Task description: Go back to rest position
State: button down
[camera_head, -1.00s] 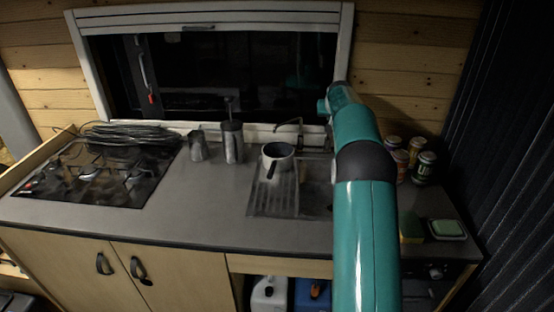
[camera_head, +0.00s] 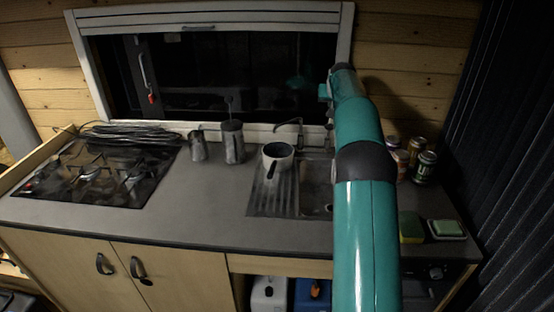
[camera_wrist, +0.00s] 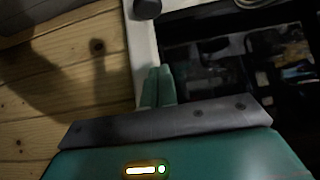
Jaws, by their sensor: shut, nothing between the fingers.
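My gripper (camera_wrist: 158,75) shows in the wrist view with its two green fingers together and nothing between them. It is in front of the wooden wall and the white window frame. In the head view my teal arm rises from the bottom over the right part of the counter, with its upper end in front of the window's right edge.
The counter (camera_head: 180,210) holds a gas stove (camera_head: 95,172), metal jugs (camera_head: 232,142), a pot (camera_head: 277,160) by the sink, several cans (camera_head: 424,167) and a sponge (camera_head: 410,228). The window (camera_head: 215,75) is behind. A dark curtain (camera_head: 515,130) hangs at the right.

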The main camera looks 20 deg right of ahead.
jog(key=shift+r, duration=0.3)
jog(key=shift+a+r, duration=0.1)
jog(key=s+a+r+n+y, duration=0.1)
jog(key=s+a+r, duration=0.4)
jog(key=s+a, duration=0.55)
jog(key=s+a+r+n+y, duration=0.1)
jog(key=s+a+r, duration=0.55)
jog(key=a, duration=0.65)
jog(key=s+a+f+n+g, duration=0.1)
jog(key=s+a+f, duration=0.3)
jog(key=s, duration=0.7)
jog(key=s+a+f+n+y, duration=0.1)
jog(key=s+a+f, duration=0.4)
jog(key=s, duration=0.6)
jog(key=s+a+f+n+g+y, duration=0.1)
jog(key=s+a+f, duration=0.4)
jog(key=s, duration=0.5)
jog(key=shift+s+f+g, duration=0.3)
jog(key=shift+s+f, duration=0.1)
